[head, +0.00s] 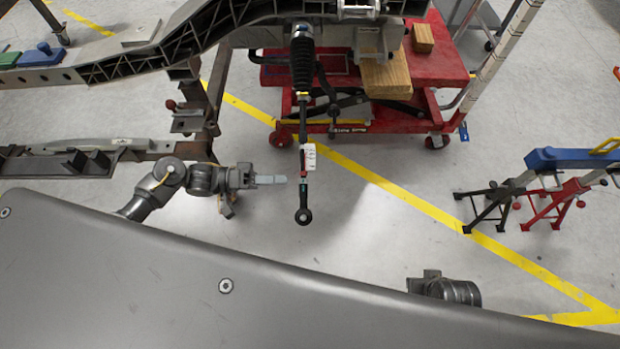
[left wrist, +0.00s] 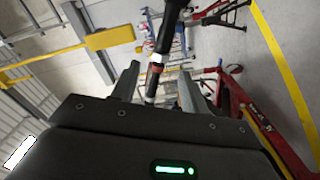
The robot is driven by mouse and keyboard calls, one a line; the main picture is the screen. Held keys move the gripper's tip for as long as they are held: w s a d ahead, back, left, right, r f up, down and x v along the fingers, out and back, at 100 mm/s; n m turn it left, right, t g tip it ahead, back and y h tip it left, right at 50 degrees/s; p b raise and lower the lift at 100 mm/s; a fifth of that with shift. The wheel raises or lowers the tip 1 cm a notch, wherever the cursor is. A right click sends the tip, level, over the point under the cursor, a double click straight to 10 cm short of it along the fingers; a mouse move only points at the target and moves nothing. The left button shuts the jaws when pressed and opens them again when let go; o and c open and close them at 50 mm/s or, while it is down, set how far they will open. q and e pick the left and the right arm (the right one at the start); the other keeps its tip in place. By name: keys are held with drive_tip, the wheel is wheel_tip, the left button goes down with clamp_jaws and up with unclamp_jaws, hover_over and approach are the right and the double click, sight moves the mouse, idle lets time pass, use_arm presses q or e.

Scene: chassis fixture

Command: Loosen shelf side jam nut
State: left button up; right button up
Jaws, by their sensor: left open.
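A dark tie rod (head: 303,128) hangs from a ribbed black boot (head: 302,58) and ends in a ring (head: 303,216). It carries a white tag (head: 308,158) and small red and green marks near its lower end. The jam nut cannot be made out separately. My left gripper (head: 284,180) points right, with its fingertips just left of the rod near the green mark. In the left wrist view the open fingers (left wrist: 158,74) stand either side of the rod (left wrist: 152,88), which shows a red band; contact cannot be told. My right gripper's fingers do not show.
A red wheeled lift table (head: 430,65) with wooden blocks (head: 386,76) stands behind the rod. A dark frame (head: 230,30) spans above. Black and red stands (head: 545,205) are at right. The floor right of the rod is clear.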

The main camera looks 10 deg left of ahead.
sight(308, 180)
use_arm(q)
drive_tip(key=x, duration=0.8)
drive_tip(key=shift+w+d, duration=0.1)
drive_tip(key=shift+d, duration=0.2)
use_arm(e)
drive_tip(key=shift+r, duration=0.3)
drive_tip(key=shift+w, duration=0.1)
use_arm(q)
drive_tip(key=shift+c, duration=0.5)
